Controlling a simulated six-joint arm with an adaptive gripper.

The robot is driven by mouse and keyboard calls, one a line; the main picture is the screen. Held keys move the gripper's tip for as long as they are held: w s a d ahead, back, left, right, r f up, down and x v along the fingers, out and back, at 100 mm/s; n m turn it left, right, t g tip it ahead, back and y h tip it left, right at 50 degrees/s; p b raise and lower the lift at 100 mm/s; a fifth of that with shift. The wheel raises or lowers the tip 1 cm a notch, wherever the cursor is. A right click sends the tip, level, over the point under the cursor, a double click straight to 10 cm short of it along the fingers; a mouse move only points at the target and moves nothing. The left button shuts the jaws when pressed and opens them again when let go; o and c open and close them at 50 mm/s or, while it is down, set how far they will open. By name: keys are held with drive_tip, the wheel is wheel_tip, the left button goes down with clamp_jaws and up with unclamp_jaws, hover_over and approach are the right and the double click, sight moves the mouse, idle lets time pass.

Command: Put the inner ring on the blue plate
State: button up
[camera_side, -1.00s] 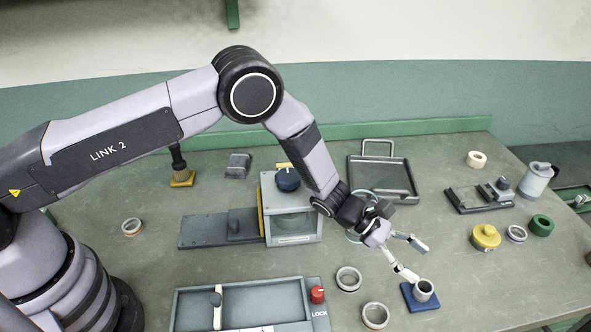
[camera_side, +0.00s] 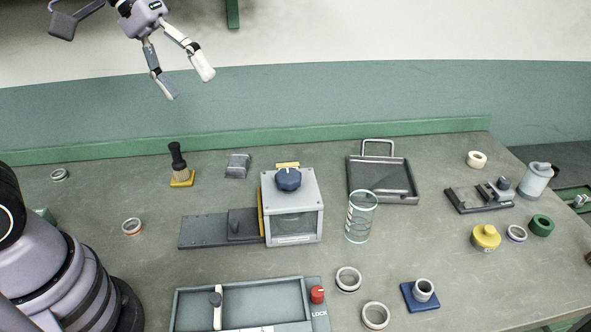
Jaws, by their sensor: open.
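The blue plate (camera_side: 408,302) lies on the bench at the lower right. A small light grey ring (camera_side: 423,291) sits upright on it; it looks like the inner ring. My gripper (camera_side: 190,88) is at the upper left of the picture, high and well away from the plate. Its two fingers are spread and nothing is between them.
Two loose rings (camera_side: 348,279) (camera_side: 375,316) lie left of the plate. A clear cylinder (camera_side: 361,217), the grinder box (camera_side: 292,207) with a blue knob, and a grey tray (camera_side: 383,180) stand behind. A lock fixture (camera_side: 250,304) is at the front.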

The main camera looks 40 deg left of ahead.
drive_tip(key=s+a+m+t+y, duration=0.3)
drive_tip(key=s+a+y, duration=0.2)
drive_tip(key=s+a, duration=0.5)
drive_tip(key=shift+s+a, duration=0.25)
drive_tip(key=shift+a, duration=0.55)
